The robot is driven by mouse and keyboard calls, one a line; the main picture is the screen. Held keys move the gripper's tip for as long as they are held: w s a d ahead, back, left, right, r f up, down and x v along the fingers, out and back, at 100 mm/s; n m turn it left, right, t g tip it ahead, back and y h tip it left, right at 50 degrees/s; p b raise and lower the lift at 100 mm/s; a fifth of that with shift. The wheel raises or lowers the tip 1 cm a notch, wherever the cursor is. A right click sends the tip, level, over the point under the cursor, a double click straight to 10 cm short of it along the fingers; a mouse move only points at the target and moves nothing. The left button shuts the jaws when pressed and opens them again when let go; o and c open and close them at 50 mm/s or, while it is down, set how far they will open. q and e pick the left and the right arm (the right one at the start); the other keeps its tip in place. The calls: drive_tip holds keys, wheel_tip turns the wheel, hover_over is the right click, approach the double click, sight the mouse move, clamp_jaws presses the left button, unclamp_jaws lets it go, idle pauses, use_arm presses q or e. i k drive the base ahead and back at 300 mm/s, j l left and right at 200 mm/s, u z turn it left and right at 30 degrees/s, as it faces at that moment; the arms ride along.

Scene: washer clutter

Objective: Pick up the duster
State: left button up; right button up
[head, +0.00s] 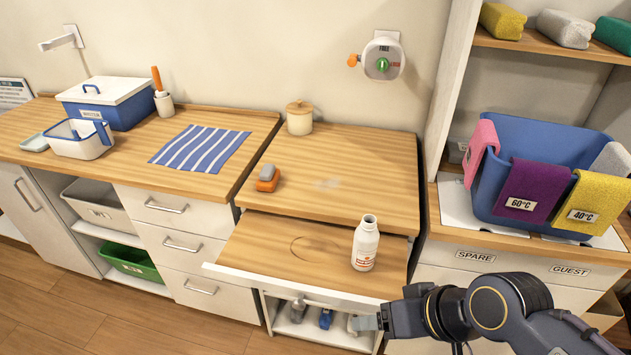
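No thing in view is plainly a duster. A small orange and grey block-like thing (267,179), perhaps a brush or duster, lies on the wooden counter top (350,165) near its left edge. My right gripper (366,323) is at the lower middle, in front of the pull-out board and apart from both. Its fingers are seen edge-on, so I cannot tell whether it is open. My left gripper is out of view.
A white bottle (366,243) stands on the pulled-out board (300,262). Several containers (326,318) sit on the shelf below it, close to my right gripper. A lidded jar (300,118) is at the back. A blue basket (512,140) with cloths stands right. The counter's middle is clear.

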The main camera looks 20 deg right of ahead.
sight(269, 175)
drive_tip(key=i+j+u, duration=0.25)
drive_tip(key=u, duration=0.15)
drive_tip(key=i+j+u, duration=0.3)
drive_tip(key=u, duration=0.15)
drive_tip(key=i+u, duration=0.85)
drive_tip(key=i+z, duration=0.25)
drive_tip(key=z, duration=0.15)
drive_tip(key=i+j+z, duration=0.2)
drive_tip(key=z, duration=0.2)
drive_tip(key=i+z, duration=0.15)
drive_tip(key=z, duration=0.3)
drive_tip(key=i+l+z, duration=0.1)
drive_tip(key=z, duration=0.35)
drive_tip(key=i+z, duration=0.15)
drive_tip(key=z, duration=0.3)
drive_tip(key=i+j+z, duration=0.1)
drive_tip(key=z, duration=0.35)
drive_tip(key=i+z, duration=0.3)
drive_tip(key=k+j, duration=0.05)
drive_tip(key=k, duration=0.05)
